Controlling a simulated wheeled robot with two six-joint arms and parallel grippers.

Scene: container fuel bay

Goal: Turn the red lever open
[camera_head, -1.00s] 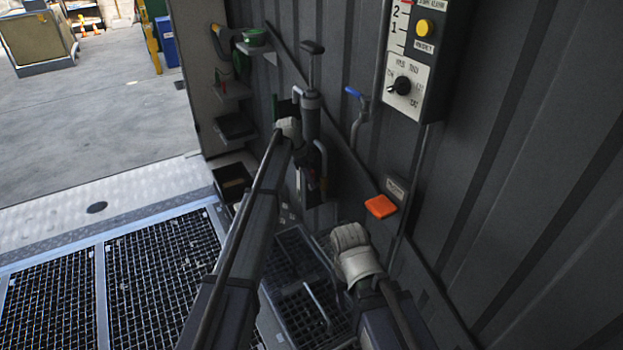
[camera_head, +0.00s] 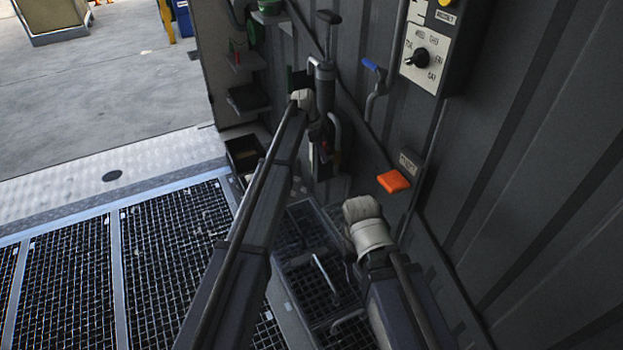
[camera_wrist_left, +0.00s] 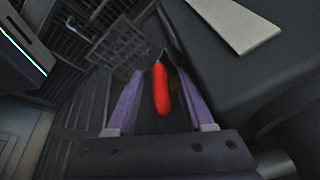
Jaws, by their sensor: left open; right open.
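The red lever (camera_wrist_left: 160,92) stands between the two purple fingers of my left gripper (camera_wrist_left: 160,75) in the left wrist view. The fingers are apart, one on each side of the lever, and I see a gap on both sides. In the head view the red lever (camera_head: 325,150) is a small, partly hidden spot low on the pump, beside my left gripper (camera_head: 316,128), whose fingers are hard to make out. My right gripper (camera_head: 363,212) is lower, over the floor grating near the wall and away from the lever. Its fingers do not show clearly.
A pump with an upright handle (camera_head: 328,45) stands by the wall. A blue-handled valve (camera_head: 374,75), a control box with a black knob (camera_head: 420,58) and an orange pad (camera_head: 393,181) are to its right. Shelves (camera_head: 247,97) stand left. Floor grating (camera_head: 170,250) is clear at left.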

